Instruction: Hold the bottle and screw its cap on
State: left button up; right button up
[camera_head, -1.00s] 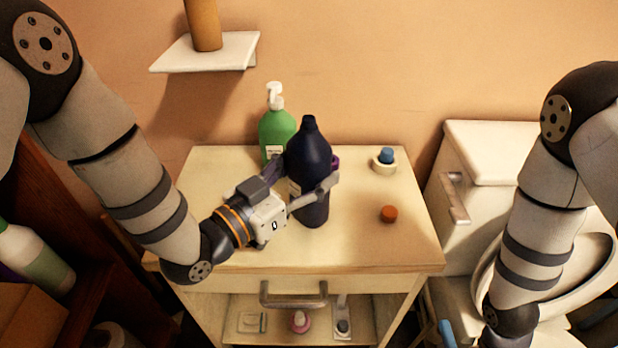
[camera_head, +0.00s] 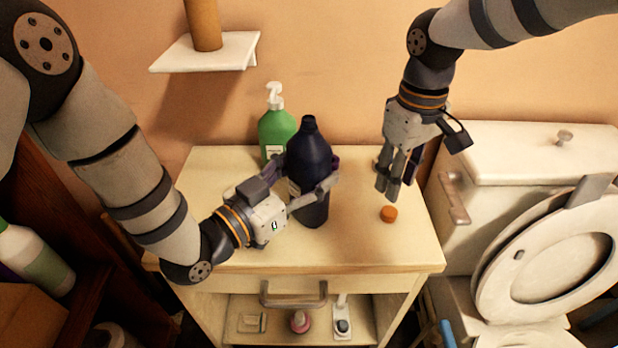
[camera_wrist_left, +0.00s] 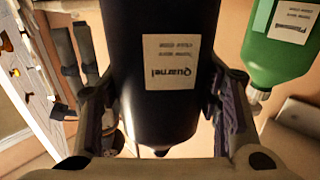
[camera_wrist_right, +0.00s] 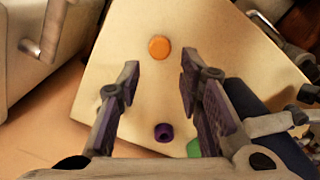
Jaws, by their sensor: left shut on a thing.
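A dark navy bottle (camera_head: 312,165) stands upright on the cabinet top with a narrow neck and no separate cap visible on it. My left gripper (camera_head: 300,183) is shut around its body; the left wrist view shows the labelled bottle (camera_wrist_left: 160,112) between both fingers. An orange cap (camera_head: 388,214) lies on the cabinet top to the right of the bottle. My right gripper (camera_head: 388,192) is open and empty, pointing down just behind and above this cap. The right wrist view shows the orange cap (camera_wrist_right: 159,47) beyond the parted fingertips. A small purple piece (camera_wrist_right: 163,131) sits nearer the bottle.
A green pump bottle (camera_head: 276,130) stands behind the navy one at the back edge. A wall shelf (camera_head: 205,52) holds a brown cylinder. The toilet (camera_head: 545,160) is right of the cabinet. The front of the cabinet top (camera_head: 370,252) is clear.

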aim_at(390, 210)
notch_tip(390, 210, down, 7)
jog(key=shift+f, duration=0.1)
dwell(0.3)
grip_shut()
jog(key=shift+r, duration=2.6)
